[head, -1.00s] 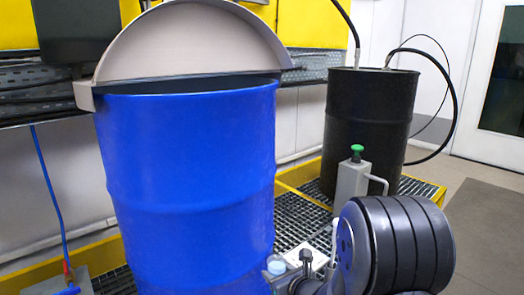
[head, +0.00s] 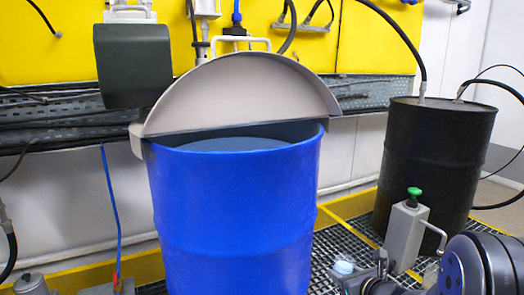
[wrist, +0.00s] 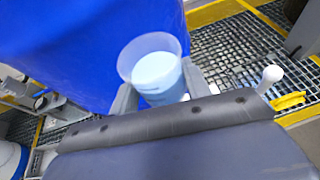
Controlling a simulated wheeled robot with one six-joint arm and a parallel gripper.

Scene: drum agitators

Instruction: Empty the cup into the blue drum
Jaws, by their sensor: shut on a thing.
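The blue drum (head: 235,215) stands upright in the middle of the head view. A grey half-round cover (head: 245,95) stands over the back of its rim; the front part of the mouth is open, and a bluish-grey surface shows inside. In the wrist view, my gripper (wrist: 158,90) is shut on a translucent cup (wrist: 134,56) holding pale blue contents. The cup looks about upright, in front of the drum's wall (wrist: 60,45). In the head view, the cup (head: 344,266) is small, low beside the drum's right side and below its rim.
A black drum (head: 435,160) with hoses stands at the right. A grey pump-like unit with a green knob (head: 414,193) stands before it. A dark box (head: 147,65) hangs behind the blue drum's left. Metal grating (head: 345,245) with yellow edging covers the floor.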

